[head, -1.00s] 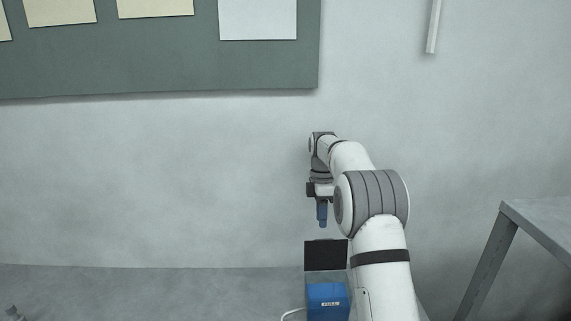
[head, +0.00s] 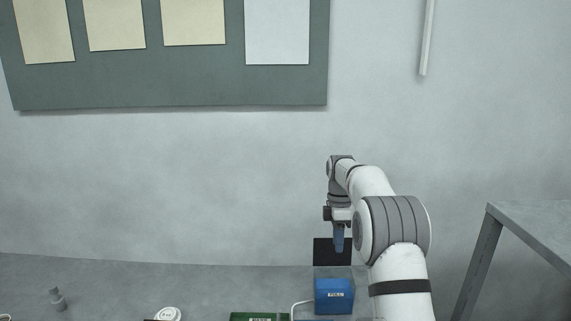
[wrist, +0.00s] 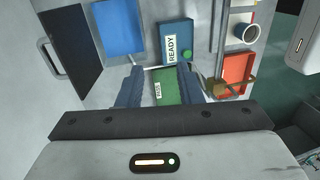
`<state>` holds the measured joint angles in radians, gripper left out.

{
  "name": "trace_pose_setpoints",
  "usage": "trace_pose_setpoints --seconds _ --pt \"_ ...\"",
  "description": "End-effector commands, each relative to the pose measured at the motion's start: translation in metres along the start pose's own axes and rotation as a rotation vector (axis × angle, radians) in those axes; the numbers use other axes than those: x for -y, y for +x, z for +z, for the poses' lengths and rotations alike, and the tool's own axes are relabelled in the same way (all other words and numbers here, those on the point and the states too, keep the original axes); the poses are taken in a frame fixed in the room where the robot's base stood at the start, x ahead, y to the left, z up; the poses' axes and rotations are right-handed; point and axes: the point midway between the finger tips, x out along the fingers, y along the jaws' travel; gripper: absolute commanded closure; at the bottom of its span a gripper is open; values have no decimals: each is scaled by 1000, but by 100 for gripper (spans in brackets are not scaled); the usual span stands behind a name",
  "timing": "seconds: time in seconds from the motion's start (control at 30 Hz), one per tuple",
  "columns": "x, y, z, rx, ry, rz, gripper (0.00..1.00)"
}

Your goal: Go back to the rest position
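My gripper (head: 338,249) hangs fingers-down in the head view, in front of the black panel (head: 332,256) and above the blue box (head: 334,289). In the wrist view my gripper (wrist: 158,72) shows two blue fingers spread apart. I see nothing held between them. A green tray (wrist: 167,88) with a white label shows in the gap, below the fingers on the grey surface.
In the wrist view a blue tray marked READY (wrist: 174,42), an orange tray (wrist: 236,72) and a white cup (wrist: 246,32) lie beyond the fingers. A grey stand (head: 532,225) is at the right. A small grey object (head: 57,299) stands at the far left.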

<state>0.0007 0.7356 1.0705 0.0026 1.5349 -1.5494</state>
Motion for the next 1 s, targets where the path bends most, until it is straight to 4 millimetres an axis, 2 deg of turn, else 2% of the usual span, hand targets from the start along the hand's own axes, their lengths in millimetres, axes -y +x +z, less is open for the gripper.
trace_pose_setpoints --seconds 0.03,0.37,0.57,0.67,0.8,1.0 --pt "6 -7 0 0 19 12 67" --pt "43 -31 -3 -6 179 64 67" --pt "80 -46 -2 -19 328 111 67" --pt "110 -55 -1 -33 440 145 67" --pt "161 -62 1 -68 630 203 67" --pt "236 -53 4 -139 904 275 67"
